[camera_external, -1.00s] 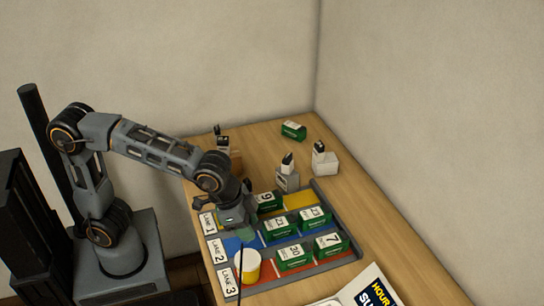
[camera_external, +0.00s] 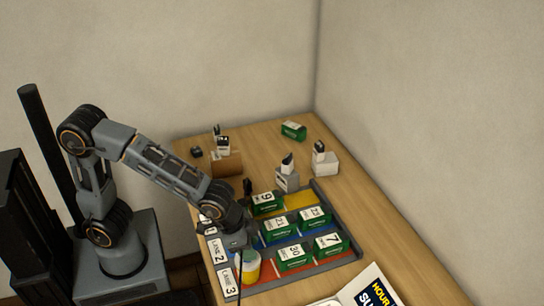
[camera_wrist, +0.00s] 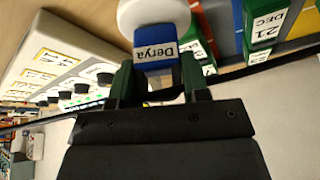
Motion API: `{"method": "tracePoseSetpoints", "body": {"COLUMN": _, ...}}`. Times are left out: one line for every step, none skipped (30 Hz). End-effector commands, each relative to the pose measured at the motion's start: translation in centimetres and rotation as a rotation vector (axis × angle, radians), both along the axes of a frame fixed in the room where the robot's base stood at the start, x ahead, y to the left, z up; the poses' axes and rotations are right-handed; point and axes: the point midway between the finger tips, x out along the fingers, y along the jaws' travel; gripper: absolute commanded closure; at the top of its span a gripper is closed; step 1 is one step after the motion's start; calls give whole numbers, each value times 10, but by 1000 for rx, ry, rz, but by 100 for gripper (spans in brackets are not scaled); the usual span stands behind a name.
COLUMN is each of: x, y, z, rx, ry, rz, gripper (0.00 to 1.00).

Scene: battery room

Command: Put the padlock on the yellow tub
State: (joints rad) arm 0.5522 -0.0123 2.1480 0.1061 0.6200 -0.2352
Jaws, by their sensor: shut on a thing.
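The yellow tub (camera_external: 252,271) stands at the near left of the lane tray, by the LANE 3 label. Its top is partly hidden by my gripper (camera_external: 236,240). In the wrist view my gripper (camera_wrist: 158,72) is shut on the padlock, a blue block (camera_wrist: 157,46) labelled "Derya". A white round surface (camera_wrist: 150,14), seemingly the tub's top, lies just beyond the padlock there. I cannot tell whether the padlock touches it. In the external view the padlock is hidden or too small to make out.
The lane tray (camera_external: 342,222) holds several green boxes (camera_external: 328,244) with numbers, right of the tub. Grey, white and brown holders (camera_external: 226,164) stand behind it. A loose green box (camera_external: 293,131) lies at the back. A printed sign (camera_external: 370,290) is at the front.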

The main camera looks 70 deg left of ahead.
Motion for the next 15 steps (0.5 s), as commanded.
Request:
{"method": "tracePoseSetpoints", "body": {"x": 0, "y": 0, "z": 0, "rx": 0, "ry": -1, "rz": 0, "gripper": 84}}
{"method": "tracePoseSetpoints", "body": {"x": 0, "y": 0, "z": 0, "rx": 0, "ry": -1, "rz": 0, "gripper": 84}}
{"method": "tracePoseSetpoints", "body": {"x": 0, "y": 0, "z": 0, "rx": 0, "ry": -1, "rz": 0, "gripper": 84}}
{"method": "tracePoseSetpoints", "body": {"x": 0, "y": 0, "z": -1, "rx": 0, "ry": -1, "rz": 0, "gripper": 84}}
{"method": "tracePoseSetpoints", "body": {"x": 0, "y": 0, "z": -2, "rx": 0, "ry": 0, "rz": 0, "gripper": 84}}
{"method": "tracePoseSetpoints", "body": {"x": 0, "y": 0, "z": -3, "rx": 0, "ry": 0, "rz": 0, "gripper": 84}}
{"method": "tracePoseSetpoints", "body": {"x": 0, "y": 0, "z": -4, "rx": 0, "ry": 0, "rz": 0, "gripper": 84}}
{"method": "tracePoseSetpoints", "body": {"x": 0, "y": 0, "z": -4, "rx": 0, "ry": 0, "rz": 0, "gripper": 57}}
{"method": "tracePoseSetpoints", "body": {"x": 0, "y": 0, "z": -3, "rx": 0, "ry": 0, "rz": 0, "gripper": 53}}
{"method": "tracePoseSetpoints", "body": {"x": 0, "y": 0, "z": -3, "rx": 0, "ry": 0, "rz": 0, "gripper": 50}}
{"method": "tracePoseSetpoints", "body": {"x": 0, "y": 0, "z": -3, "rx": 0, "ry": 0, "rz": 0, "gripper": 47}}
{"method": "tracePoseSetpoints", "body": {"x": 0, "y": 0, "z": -3, "rx": 0, "ry": 0, "rz": 0, "gripper": 44}}
{"method": "tracePoseSetpoints", "body": {"x": 0, "y": 0, "z": -3, "rx": 0, "ry": 0, "rz": 0, "gripper": 41}}
{"method": "tracePoseSetpoints", "body": {"x": 0, "y": 0, "z": -3, "rx": 0, "ry": 0, "rz": 0, "gripper": 38}}
{"method": "tracePoseSetpoints", "body": {"x": 0, "y": 0, "z": -3, "rx": 0, "ry": 0, "rz": 0, "gripper": 34}}
